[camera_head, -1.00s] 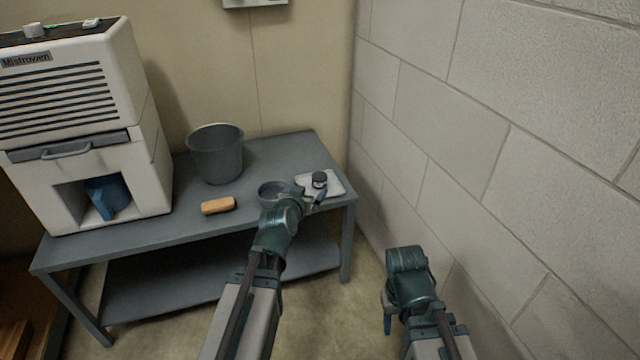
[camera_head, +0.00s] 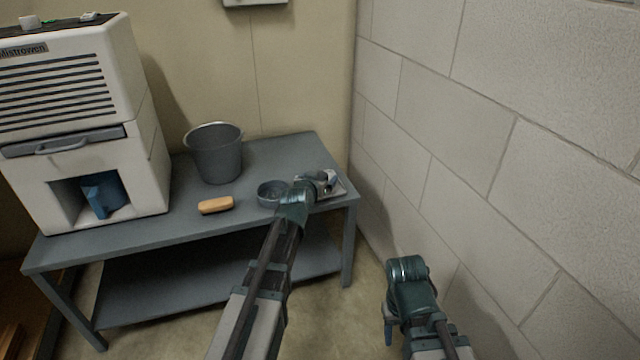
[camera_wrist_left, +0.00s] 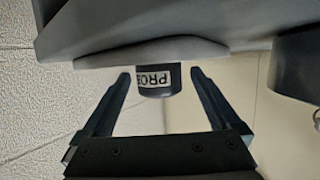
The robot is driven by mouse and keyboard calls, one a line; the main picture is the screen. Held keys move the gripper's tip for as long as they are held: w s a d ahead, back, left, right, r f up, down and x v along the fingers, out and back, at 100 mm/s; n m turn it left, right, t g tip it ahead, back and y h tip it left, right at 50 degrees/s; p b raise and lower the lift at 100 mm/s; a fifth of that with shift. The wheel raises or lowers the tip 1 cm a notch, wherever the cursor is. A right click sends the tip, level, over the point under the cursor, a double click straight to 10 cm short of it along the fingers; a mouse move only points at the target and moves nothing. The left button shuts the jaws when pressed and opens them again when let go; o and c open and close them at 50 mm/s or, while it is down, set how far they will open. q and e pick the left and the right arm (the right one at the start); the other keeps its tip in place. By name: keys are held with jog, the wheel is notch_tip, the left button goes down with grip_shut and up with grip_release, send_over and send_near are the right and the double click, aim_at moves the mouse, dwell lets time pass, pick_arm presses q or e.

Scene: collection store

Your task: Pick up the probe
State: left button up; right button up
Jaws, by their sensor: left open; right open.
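The probe (camera_wrist_left: 158,92), a dark cylinder with a white label reading "PRO" and partly cut off, shows in the left wrist view between the two open fingers of my left gripper (camera_wrist_left: 160,76). I see gaps on both sides, so the fingers do not touch it. The pale tray (camera_wrist_left: 150,51) shows beside it, and hides part of it. In the head view my left gripper (camera_head: 326,179) is over the tray (camera_head: 341,190) at the table's right end and mostly covers the probe. My right gripper (camera_head: 388,330) is open, low beside the wall, away from the table.
A round grey bowl (camera_head: 268,194) stands just left of my left gripper. An orange-tan block (camera_head: 216,205) and a grey bucket (camera_head: 214,155) are further left on the table (camera_head: 150,228). A white machine (camera_head: 70,110) fills the left end. The block wall (camera_head: 480,150) is close on the right.

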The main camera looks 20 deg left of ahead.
pick_arm(q)
jog(key=shift+w, duration=0.15)
jog(key=shift+c, duration=0.4)
jog(key=c, duration=1.4)
jog(key=shift+r, duration=0.1)
pick_arm(e)
jog(key=shift+r, duration=0.1)
